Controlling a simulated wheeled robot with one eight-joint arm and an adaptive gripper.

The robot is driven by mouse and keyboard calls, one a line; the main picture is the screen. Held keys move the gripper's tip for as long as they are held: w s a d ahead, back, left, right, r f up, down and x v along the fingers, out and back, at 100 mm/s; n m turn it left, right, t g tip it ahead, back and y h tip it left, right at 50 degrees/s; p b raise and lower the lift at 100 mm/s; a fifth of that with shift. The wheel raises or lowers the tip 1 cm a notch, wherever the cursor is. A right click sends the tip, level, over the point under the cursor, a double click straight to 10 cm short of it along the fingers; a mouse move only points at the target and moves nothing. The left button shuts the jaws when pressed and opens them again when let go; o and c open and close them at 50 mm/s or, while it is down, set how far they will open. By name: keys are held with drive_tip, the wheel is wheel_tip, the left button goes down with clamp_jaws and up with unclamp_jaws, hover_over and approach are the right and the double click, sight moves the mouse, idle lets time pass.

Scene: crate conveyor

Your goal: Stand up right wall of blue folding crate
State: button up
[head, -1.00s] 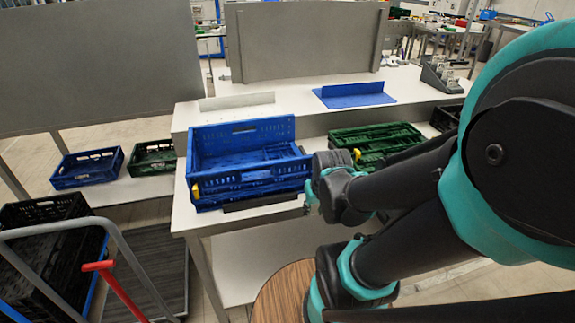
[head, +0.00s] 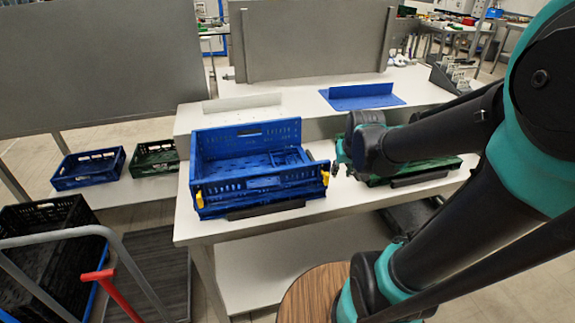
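The blue folding crate (head: 262,190) sits on the white table. Its back wall (head: 248,136) and left wall (head: 195,158) stand up, and its front wall is up with a yellow latch at each end. The right wall (head: 290,157) appears to lie folded down inside, low against the floor; its exact angle is hard to tell. My gripper (head: 338,166) is just right of the crate's right side, near the front right corner, apparently apart from it. Its fingers are small and partly hidden by the arm, so their opening is unclear.
A green folded crate (head: 425,170) lies right of the blue one, partly behind my arm. A blue panel (head: 362,96) and a white one (head: 242,103) rest on the raised shelf behind. A trolley with a black crate (head: 40,250) stands at the left.

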drive_tip(key=w+a+r+n+g, duration=0.1)
drive_tip(key=w+a+r+g, duration=0.2)
drive_tip(key=a, duration=0.4)
drive_tip(key=w+a+r+n+g, duration=0.1)
drive_tip(key=w+a+r, duration=0.2)
drive_tip(key=a+r, duration=0.3)
drive_tip(key=w+a+r+n+g, duration=0.1)
drive_tip(key=w+a+r, duration=0.2)
drive_tip(key=a, duration=0.4)
drive_tip(key=f, duration=1.7)
drive_tip(key=shift+s+a, duration=0.2)
drive_tip(key=shift+s, duration=0.05)
drive_tip(key=shift+r, duration=0.1)
clamp_jaws()
